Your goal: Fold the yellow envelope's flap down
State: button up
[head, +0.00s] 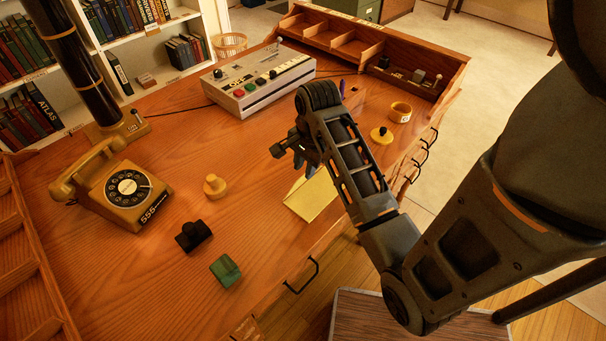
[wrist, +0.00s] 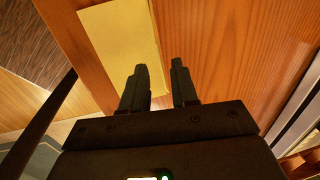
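The yellow envelope (head: 314,196) lies flat on the wooden desk near its front edge, partly hidden by my arm in the head view. It also shows in the wrist view (wrist: 115,40) as a plain pale yellow rectangle, reaching down behind the left finger. I cannot make out the flap's position clearly. My gripper (wrist: 160,80) is open and empty, with its two fingers apart over the desk at the envelope's edge. In the head view my gripper (head: 306,168) is above the far end of the envelope; contact cannot be told.
The wooden desk (head: 262,215) holds a yellow telephone (head: 124,194), a control box (head: 262,82), a yellow stamp (head: 215,186), a black stamp (head: 194,236), a green stamp (head: 225,270), a tape roll (head: 400,112) and a yellow knob (head: 381,135). Bare desk lies left of the envelope.

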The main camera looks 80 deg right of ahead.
aim_at(303, 176)
jog(key=shift+w+d+f, duration=0.1)
jog(key=shift+w+f, duration=0.05)
jog(key=shift+f, duration=1)
jog(key=shift+w+d+f, duration=0.1)
jog(key=shift+w+f, duration=0.05)
jog(key=shift+f, duration=1)
grip_shut()
